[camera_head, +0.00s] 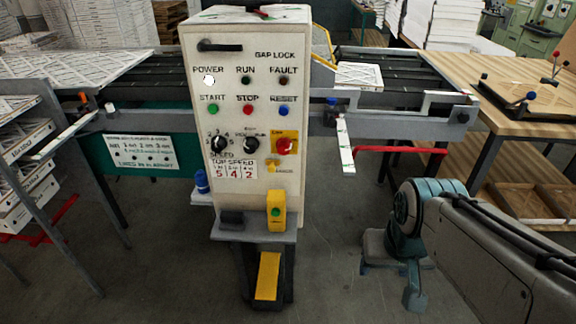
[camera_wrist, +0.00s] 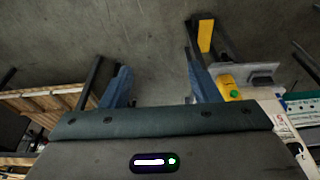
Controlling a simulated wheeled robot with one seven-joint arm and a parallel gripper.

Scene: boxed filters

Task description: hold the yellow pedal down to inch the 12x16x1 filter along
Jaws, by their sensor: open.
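The yellow pedal (camera_head: 268,276) is a sloped yellow plate low at the front foot of the white control cabinet (camera_head: 250,110). It also shows at the top of the wrist view (camera_wrist: 206,35). My gripper (camera_head: 392,275) is right of the pedal in the head view, apart from it, pointing down. In the wrist view its two bluish fingers (camera_wrist: 162,80) are spread with nothing between them. One flat filter (camera_head: 358,76) lies on the dark rollers right of the cabinet. Another filter (camera_head: 75,68) lies on the left side. I cannot read a size on either.
A yellow box with a green button (camera_head: 277,211) sits on a ledge above the pedal. A red bar (camera_head: 400,150) and a wooden table (camera_head: 500,75) are at the right. Racked filters (camera_head: 25,140) stand at the left. The floor between gripper and pedal looks clear.

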